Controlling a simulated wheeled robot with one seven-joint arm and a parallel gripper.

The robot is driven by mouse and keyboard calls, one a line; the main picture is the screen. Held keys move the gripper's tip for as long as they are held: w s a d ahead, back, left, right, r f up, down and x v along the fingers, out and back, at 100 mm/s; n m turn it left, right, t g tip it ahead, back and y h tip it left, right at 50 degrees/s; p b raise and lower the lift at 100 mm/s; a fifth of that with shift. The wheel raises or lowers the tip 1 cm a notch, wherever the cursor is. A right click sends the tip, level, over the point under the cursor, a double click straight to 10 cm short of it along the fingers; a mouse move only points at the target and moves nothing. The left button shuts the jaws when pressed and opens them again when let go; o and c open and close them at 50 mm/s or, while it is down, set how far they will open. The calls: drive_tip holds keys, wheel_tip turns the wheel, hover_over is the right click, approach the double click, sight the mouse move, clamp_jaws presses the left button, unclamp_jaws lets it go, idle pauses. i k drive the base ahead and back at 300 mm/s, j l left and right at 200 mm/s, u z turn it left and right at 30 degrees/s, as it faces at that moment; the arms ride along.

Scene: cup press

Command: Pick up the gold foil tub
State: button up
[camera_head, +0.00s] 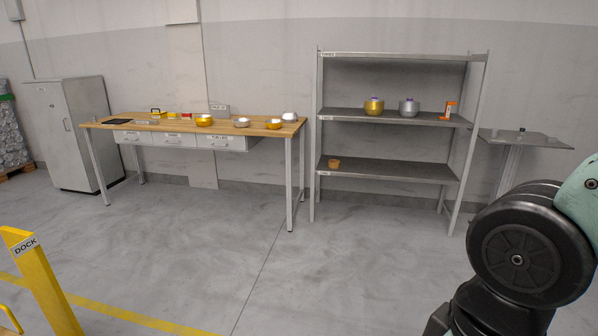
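Several gold or yellow vessels are in view, and I cannot tell for sure which is the gold foil tub. A shallow gold tub (204,122) stands on the wooden workbench. A smaller gold-orange tub (273,125) stands further right on the same bench. A round gold pot (373,108) with a purplish top sits on the middle shelf of the metal rack. A small orange-gold cup (334,163) sits on the lower shelf. My gripper is not in view; only dark and pale green links of my arm show at the lower right.
The workbench (170,126) also carries silver bowls (241,123) and small items. The metal rack (345,171) holds a silver pot (409,107) and an orange-white box (450,110). A small grey table (535,140) stands right. A yellow dock post (42,285) stands front left. The middle floor is clear.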

sight(272, 125)
drive_tip(key=i+j+u, duration=0.1)
drive_tip(key=i+u, duration=0.4)
drive_tip(key=i, duration=2.6)
drive_tip(key=i+l+u, duration=0.1)
drive_tip(key=i, duration=0.95)
drive_tip(key=i+l+u, duration=0.15)
drive_tip(key=i, duration=0.25)
drive_tip(key=i+u, duration=0.1)
drive_tip(key=i, duration=0.25)
